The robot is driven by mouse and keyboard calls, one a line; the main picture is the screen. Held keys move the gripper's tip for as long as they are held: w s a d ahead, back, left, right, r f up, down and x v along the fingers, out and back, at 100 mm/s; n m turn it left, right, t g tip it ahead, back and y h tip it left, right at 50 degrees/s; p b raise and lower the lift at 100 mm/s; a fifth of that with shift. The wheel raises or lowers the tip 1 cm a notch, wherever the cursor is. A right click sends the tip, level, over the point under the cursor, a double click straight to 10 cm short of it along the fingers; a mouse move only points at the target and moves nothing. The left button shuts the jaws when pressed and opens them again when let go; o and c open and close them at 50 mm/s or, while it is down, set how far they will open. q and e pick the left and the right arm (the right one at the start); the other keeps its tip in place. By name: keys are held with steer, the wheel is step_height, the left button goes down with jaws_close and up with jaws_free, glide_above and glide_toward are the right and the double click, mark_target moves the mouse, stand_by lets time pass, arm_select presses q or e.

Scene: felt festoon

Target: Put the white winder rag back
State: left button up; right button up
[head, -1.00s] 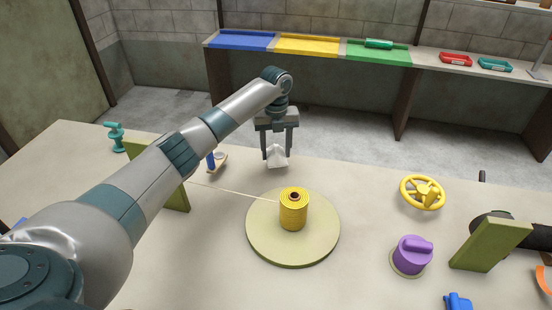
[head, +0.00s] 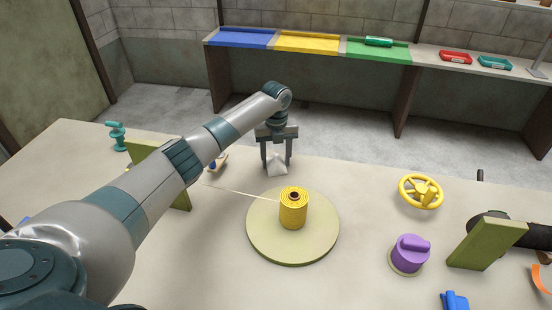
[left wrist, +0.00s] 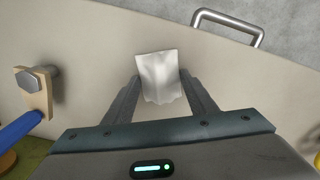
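The white winder rag (head: 277,168) is a small crumpled cloth between the fingers of my left gripper (head: 277,163), near the table's far edge. It also shows in the left wrist view (left wrist: 159,77), with a finger against each side. My left gripper points down and is shut on the rag, low over the table. I cannot tell whether the rag's lower edge touches the tabletop. The yellow winder spool (head: 293,210) stands on a round pale turntable (head: 265,245) in front of it, with a thin cord running left. My right gripper is not in view.
A wooden piece with a blue handle (left wrist: 22,128) lies left of the gripper. A metal handle (left wrist: 232,22) sits at the table's edge. A yellow handwheel (head: 421,191), purple knob (head: 410,254) and green board (head: 482,244) stand at right. Colored trays line the back shelf.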

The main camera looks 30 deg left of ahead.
mark_target(276, 157)
arm_select(q)
steer(key=o, duration=0.3)
steer(key=shift+r, duration=0.1)
step_height(276, 157, up, 12)
steer(key=b, duration=0.2)
steer(key=shift+b, duration=0.35)
stand_by(0.7)
